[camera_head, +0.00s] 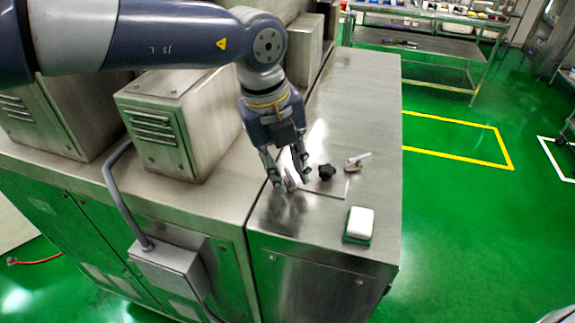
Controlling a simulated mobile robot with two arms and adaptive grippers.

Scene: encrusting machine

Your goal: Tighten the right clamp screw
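My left gripper (289,181) reaches down from above over the steel machine top (345,110). Its two fingers are spread apart. A small shiny metal piece (291,181) shows between the fingertips; I cannot tell whether they touch it. A black knob (327,172) sits just right of the fingers on a thin flat plate (328,190). Further right is a small brownish part with a pale rod (358,159). I cannot tell for certain which of these is the right clamp screw. My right gripper is not in view.
A white block on a green pad (359,224) lies near the front right of the top. Steel housings (158,125) stand to the left, with a grey conduit and box (168,262) in front. A steel cart (425,45) stands behind. Green floor is open at right.

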